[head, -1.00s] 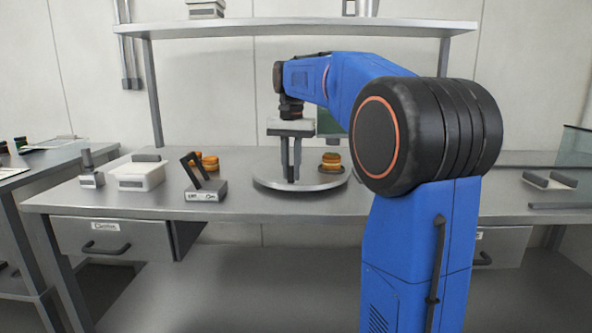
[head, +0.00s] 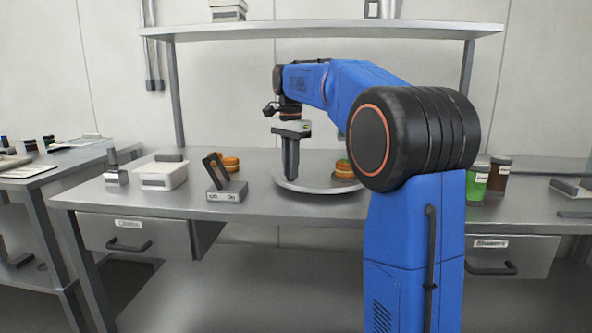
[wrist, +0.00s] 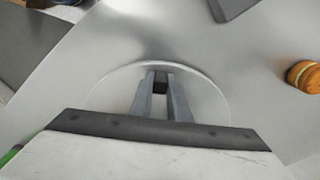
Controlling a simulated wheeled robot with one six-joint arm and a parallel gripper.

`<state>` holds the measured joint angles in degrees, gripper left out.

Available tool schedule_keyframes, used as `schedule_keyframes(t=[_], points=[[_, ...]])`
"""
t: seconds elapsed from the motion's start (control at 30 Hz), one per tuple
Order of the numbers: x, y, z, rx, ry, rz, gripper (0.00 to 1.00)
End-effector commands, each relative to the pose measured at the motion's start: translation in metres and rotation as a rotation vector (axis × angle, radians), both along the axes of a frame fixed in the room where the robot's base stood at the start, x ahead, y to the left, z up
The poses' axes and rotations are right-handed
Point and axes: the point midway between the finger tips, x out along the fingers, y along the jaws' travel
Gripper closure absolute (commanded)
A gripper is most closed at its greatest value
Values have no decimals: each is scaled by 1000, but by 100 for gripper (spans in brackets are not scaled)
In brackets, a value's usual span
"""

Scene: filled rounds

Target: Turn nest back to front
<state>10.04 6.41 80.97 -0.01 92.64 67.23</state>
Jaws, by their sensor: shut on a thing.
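The nest appears to be the round pale grey disc (head: 310,188) lying flat on the steel bench; it also shows in the wrist view (wrist: 108,90). My gripper (head: 290,174) points straight down over the disc's left part. In the wrist view my gripper (wrist: 160,88) has its two fingers close around a small dark piece (wrist: 160,87) on the disc. The fingers hide most of that piece. A brown and orange filled round (head: 344,169) shows at the disc's right side, partly behind my arm. I cannot tell whether it rests on the disc.
Another filled round (head: 230,164) sits behind a dark-framed stand (head: 226,192) left of the disc. A white box (head: 163,176) and a small grey block (head: 116,178) stand farther left. Green (head: 477,180) and brown jars (head: 499,175) stand at right. A shelf (head: 330,28) hangs above.

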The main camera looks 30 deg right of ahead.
Motion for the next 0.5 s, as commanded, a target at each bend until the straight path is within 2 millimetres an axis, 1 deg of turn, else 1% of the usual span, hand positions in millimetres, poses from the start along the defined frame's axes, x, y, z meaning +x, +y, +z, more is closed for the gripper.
schedule_keyframes(t=[0.5], points=[[38,7,0,-1,-2,-257,100]])
